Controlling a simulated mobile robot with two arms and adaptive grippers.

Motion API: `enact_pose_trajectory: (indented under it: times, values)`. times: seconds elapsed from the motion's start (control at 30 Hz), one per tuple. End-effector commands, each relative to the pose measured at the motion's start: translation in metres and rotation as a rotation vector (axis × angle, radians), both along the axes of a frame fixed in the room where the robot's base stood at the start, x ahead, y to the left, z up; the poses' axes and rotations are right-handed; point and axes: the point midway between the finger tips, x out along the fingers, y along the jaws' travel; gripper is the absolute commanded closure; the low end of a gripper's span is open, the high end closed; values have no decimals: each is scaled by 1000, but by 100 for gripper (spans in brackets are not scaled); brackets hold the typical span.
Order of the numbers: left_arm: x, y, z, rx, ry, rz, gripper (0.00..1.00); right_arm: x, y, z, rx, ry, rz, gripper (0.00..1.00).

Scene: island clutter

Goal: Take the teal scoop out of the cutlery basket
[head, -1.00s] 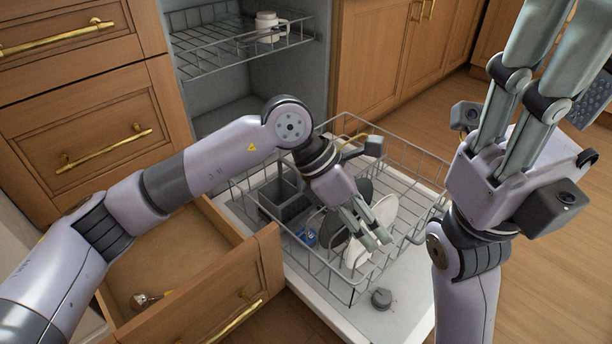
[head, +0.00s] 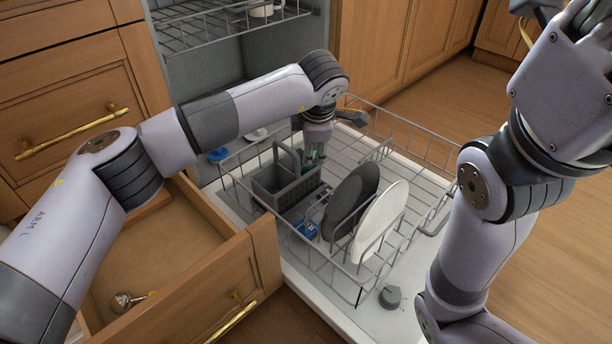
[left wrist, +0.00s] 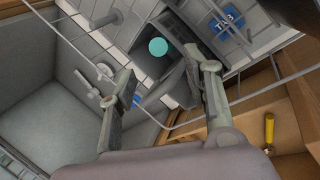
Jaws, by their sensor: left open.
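The grey cutlery basket (head: 285,190) stands at the left of the lower dishwasher rack. In the left wrist view, the round teal end of the scoop (left wrist: 158,47) shows at the basket, beyond the fingertips. In the head view only a small teal patch (head: 314,157) shows below my left gripper; the rest of the scoop is hidden. My left gripper (head: 316,148) is above the basket's far right side. In its wrist view my left gripper (left wrist: 165,85) is open, with nothing between its fingers. My right gripper (head: 585,30) is at the top right, its fingers cut off.
A dark plate (head: 352,200) and a white plate (head: 380,220) stand in the rack (head: 420,200) right of the basket. A blue item (head: 306,229) lies near them. An open drawer (head: 215,275) is at the left front. The upper rack (head: 215,25) is behind.

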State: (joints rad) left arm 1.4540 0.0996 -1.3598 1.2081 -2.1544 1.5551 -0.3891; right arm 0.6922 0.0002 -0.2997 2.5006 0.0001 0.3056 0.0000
Motion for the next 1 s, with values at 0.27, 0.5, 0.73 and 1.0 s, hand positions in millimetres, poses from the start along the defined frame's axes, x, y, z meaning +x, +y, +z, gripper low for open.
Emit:
enact_pose_trajectory:
  times: [0.27,0.5,0.73,1.0]
  values:
    - [9,0,-22,-2,0,-1,55,-1,0,-15,-1,-4,-1,60]
    - [18,0,-49,-3,1,1,55,-1,1,-46,-2,-4,-1,60]
    - [27,1,-66,-2,1,1,55,-1,1,-62,-2,-4,0,60]
    - [29,2,-66,-2,1,1,55,-2,1,-61,-2,-4,0,60]
